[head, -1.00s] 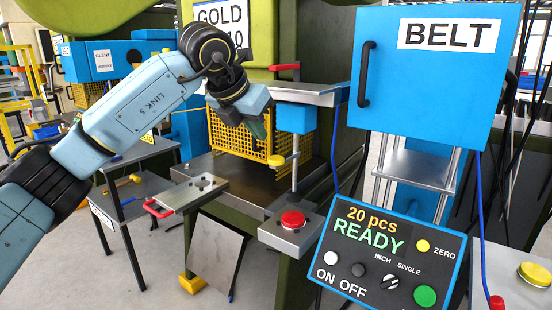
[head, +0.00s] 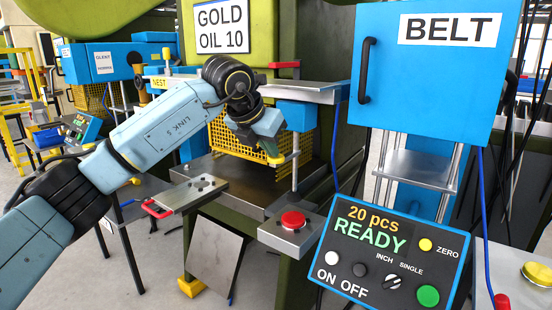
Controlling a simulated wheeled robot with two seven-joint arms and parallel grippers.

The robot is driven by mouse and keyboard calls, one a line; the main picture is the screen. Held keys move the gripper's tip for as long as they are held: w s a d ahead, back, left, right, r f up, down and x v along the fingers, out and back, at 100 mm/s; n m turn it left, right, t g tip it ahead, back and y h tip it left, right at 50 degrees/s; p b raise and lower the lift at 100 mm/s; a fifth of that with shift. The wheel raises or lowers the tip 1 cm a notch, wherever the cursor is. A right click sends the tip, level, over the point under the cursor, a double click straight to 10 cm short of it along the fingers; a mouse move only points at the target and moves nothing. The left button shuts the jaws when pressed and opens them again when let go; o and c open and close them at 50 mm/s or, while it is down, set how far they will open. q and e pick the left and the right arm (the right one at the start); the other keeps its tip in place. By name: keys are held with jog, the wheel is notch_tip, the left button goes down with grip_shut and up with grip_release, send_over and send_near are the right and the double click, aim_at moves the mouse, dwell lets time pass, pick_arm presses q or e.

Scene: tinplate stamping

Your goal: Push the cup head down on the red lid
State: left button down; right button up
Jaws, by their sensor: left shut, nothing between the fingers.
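The red lid (head: 293,220) is a round red disc on a grey metal block at the front of the press. A blue block (head: 297,116) sits on an upright metal rod above and behind it. I cannot tell for certain which part is the cup head. My left gripper (head: 272,148) is shut and empty, pointing down, left of the rod and above the lid's height. A small yellow piece (head: 276,160) shows at its fingertips; contact cannot be made out. My right gripper is not in view.
A red-ended lever (head: 284,65) is above the blue block. A control panel (head: 385,250) reading READY stands right of the lid, below the blue BELT cabinet (head: 437,65). A plate with a red handle (head: 157,209) is at left. Yellow mesh (head: 235,140) is behind the gripper.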

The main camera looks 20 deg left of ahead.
pick_arm(q)
jog(key=shift+f, duration=0.15)
notch_tip(320, 180, down, 8)
jog(key=b, duration=0.5)
jog(key=shift+s+f, duration=0.2)
dwell(0.4)
jog(key=shift+s+a+r+b, duration=0.25)
jog(key=shift+s+r, duration=0.05)
jog(key=shift+s, duration=0.3)
jog(key=shift+s+a+r+b, duration=0.2)
jog(key=shift+s+r+b, duration=0.1)
jog(key=shift+s, duration=0.3)
